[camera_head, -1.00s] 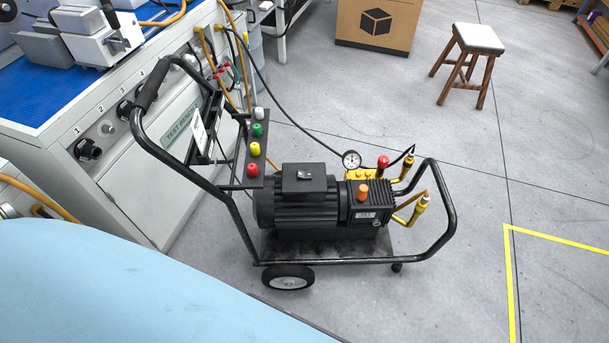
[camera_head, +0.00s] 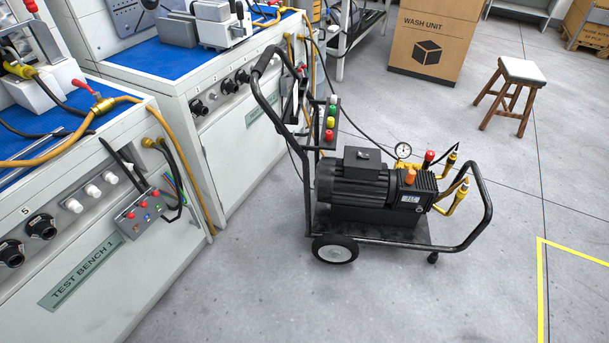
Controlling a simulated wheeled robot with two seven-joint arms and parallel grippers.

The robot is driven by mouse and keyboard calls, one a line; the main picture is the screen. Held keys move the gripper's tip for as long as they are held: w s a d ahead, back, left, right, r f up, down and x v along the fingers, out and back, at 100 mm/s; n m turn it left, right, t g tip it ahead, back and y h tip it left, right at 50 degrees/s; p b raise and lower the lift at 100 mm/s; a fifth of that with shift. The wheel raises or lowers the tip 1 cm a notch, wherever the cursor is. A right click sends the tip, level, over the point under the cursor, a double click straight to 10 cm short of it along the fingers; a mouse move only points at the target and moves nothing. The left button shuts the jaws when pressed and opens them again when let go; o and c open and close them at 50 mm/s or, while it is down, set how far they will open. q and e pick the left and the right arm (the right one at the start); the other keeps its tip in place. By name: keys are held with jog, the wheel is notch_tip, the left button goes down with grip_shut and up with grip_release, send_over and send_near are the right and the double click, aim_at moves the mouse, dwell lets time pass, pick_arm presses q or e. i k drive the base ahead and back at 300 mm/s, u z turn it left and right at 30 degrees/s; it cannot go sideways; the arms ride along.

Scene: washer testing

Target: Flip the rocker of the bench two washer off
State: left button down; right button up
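The pressure washer (camera_head: 352,195) stands on a black wheeled cart in front of the farther test bench (camera_head: 243,145). Its ribbed black motor carries a flat box with a small dark rocker (camera_head: 363,153) on top. The rocker is too small to tell which way it is tipped. A pressure gauge (camera_head: 403,150), an orange cap (camera_head: 409,177) and yellow fittings sit at the pump end. The cart's black handle (camera_head: 268,100) rises toward the bench. Neither of my grippers is in view.
A bench labelled TEST BENCH 1 (camera_head: 82,270) fills the lower left, with a small switch box (camera_head: 143,215) on its front. A WASH UNIT carton (camera_head: 428,45) and a stool (camera_head: 512,90) stand behind. Floor in front and right of the cart is clear.

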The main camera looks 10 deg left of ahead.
aim_at(360, 155)
jog(key=u, duration=0.15)
jog(key=k, duration=0.25)
jog(key=z, duration=0.7)
jog(key=i, duration=0.75)
jog(key=z, duration=0.55)
